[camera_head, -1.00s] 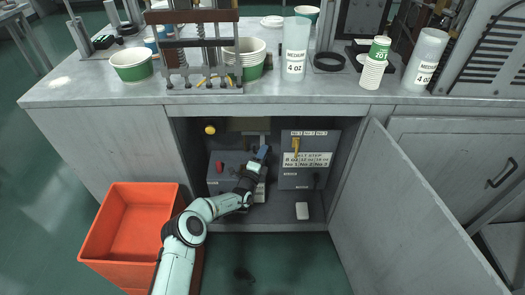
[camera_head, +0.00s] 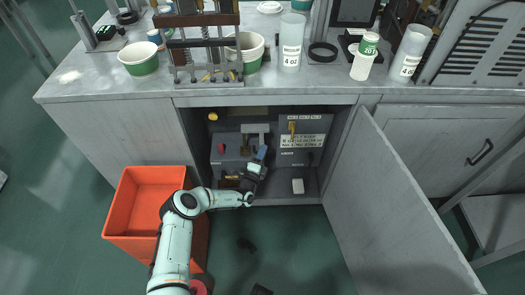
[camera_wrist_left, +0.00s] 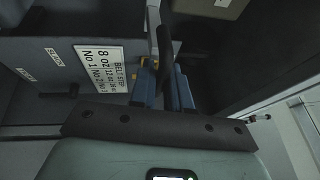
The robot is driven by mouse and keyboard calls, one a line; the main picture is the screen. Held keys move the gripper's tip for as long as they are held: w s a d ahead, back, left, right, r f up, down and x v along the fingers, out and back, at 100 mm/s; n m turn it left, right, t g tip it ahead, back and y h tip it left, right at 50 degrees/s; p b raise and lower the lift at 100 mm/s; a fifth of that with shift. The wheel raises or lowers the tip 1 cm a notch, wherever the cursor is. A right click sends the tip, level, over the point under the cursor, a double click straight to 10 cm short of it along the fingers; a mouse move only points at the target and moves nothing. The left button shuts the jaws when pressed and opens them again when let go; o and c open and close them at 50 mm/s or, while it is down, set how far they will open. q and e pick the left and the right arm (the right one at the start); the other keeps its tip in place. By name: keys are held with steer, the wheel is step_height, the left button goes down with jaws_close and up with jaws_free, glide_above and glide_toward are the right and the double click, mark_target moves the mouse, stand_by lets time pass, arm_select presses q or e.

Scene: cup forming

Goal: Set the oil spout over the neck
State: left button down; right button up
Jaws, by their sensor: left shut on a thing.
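My left gripper (camera_head: 261,153) reaches into the open cabinet under the counter, in front of the grey machine (camera_head: 232,148). In the left wrist view its blue fingers (camera_wrist_left: 165,85) are shut on a slim dark piece (camera_wrist_left: 163,48), which points up and away from the palm. It may be the oil spout, but its shape is too dark to be sure. I cannot make out the neck in either view, nor whether the held piece touches anything.
The open cabinet door (camera_head: 405,200) stands to the right. An orange bin (camera_head: 125,205) stands left of my arm. Cups crowd the counter (camera_head: 110,88).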

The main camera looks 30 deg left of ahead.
arm_select(q)
steer(key=c, duration=1.2)
jaws_free()
steer(key=shift+o, duration=0.2)
steer(key=shift+s, duration=0.15)
steer(key=p+v, duration=0.2)
steer(key=v, duration=1.1)
steer(key=shift+s, duration=0.2)
steer(key=shift+d, duration=0.1)
